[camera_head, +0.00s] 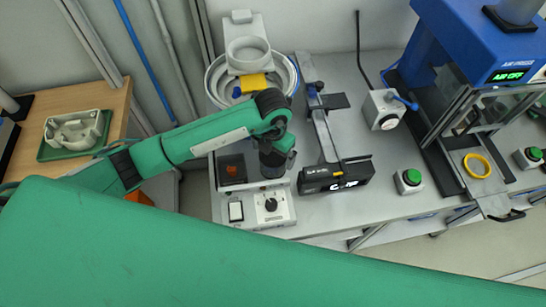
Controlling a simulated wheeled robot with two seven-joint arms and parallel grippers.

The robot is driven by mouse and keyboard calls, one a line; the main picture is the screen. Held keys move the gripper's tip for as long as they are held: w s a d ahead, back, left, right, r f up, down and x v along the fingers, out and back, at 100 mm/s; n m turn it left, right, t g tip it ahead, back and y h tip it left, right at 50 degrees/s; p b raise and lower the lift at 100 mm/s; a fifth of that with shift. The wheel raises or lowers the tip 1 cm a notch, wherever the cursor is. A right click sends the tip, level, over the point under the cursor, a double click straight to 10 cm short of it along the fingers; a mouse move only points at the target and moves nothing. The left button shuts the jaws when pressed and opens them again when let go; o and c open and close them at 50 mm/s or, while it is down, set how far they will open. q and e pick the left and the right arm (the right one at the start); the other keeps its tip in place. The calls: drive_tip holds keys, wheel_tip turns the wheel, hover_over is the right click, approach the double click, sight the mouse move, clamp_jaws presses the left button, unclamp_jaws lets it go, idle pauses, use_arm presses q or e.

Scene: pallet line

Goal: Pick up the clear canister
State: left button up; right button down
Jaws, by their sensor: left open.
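I cannot make out a clear canister in the head view; it may be hidden or outside the picture. My left arm comes in from the left, and its dark left gripper (272,168) points down over the grey bench, above the back edge of a white control box (270,208) with a black knob. The left gripper is open; its fingertips are hard to see from above. I see nothing held in it. My right gripper is not in view.
A bowl feeder (218,78) with a yellow block (256,83) stands behind the gripper. A black display unit (336,177) is to the right. A blue air press (480,40), a yellow ring (477,165) and a green button (411,177) stand farther right. A wooden table (100,103) is left.

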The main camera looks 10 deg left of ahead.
use_arm(q)
drive_tip(key=shift+f, duration=1.2)
drive_tip(key=c, duration=1.4)
drive_tip(key=shift+r, duration=0.1)
drive_tip(key=shift+c, duration=0.4)
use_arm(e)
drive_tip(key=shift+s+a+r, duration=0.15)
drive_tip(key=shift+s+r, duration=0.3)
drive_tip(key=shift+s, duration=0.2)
